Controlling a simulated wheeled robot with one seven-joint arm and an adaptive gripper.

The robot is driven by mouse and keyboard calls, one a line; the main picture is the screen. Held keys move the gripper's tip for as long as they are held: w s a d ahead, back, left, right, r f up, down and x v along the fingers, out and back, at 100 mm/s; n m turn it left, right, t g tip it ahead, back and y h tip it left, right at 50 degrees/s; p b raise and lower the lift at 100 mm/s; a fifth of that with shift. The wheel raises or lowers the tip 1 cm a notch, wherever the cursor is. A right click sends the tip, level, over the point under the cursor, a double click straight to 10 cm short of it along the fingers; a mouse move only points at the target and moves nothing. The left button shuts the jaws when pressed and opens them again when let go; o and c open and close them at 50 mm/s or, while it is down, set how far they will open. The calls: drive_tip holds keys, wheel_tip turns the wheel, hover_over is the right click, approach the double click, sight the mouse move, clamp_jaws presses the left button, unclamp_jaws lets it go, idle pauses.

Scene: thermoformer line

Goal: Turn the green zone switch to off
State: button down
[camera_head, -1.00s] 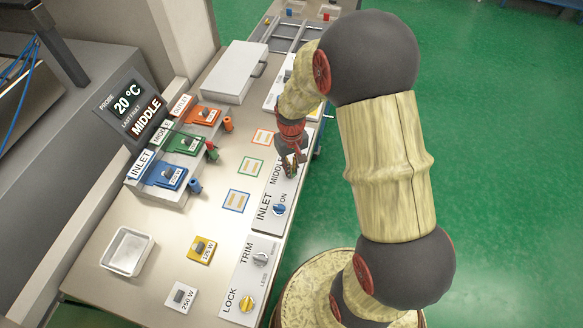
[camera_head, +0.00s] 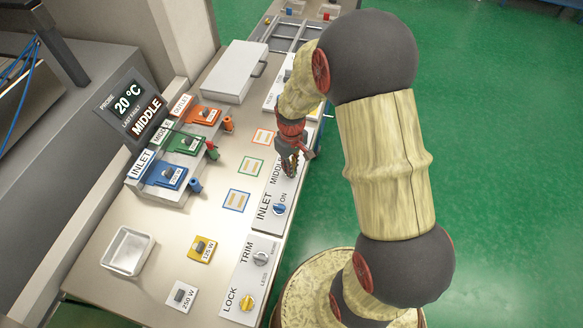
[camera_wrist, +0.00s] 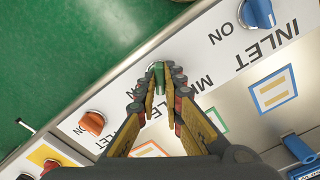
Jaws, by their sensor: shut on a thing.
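The green zone switch (camera_wrist: 157,69) is a small round knob on the white switch panel (camera_wrist: 205,55), by the MIDDLE label. In the wrist view it sits between the fingertips of my gripper (camera_wrist: 160,82). My gripper is shut on it, with one finger on each side. The fingers cover part of the MIDDLE label. Which way the knob points is hard to tell.
A blue INLET switch (camera_head: 279,209), marked ON, and an orange switch (camera_wrist: 93,122) flank the green one. A display (camera_head: 130,108) reads 20 °C and MIDDLE. Coloured plug modules (camera_head: 185,144) stand left of the panel. A metal tray (camera_head: 128,251) sits at the front left.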

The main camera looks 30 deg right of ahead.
drive_tip(key=shift+n, duration=1.3)
drive_tip(key=shift+n, duration=1.4)
drive_tip(key=shift+n, duration=0.3)
drive_tip(key=c, duration=1.8)
unclamp_jaws()
drive_tip(key=shift+c, duration=0.2)
wheel_tip(320, 180, up, 12)
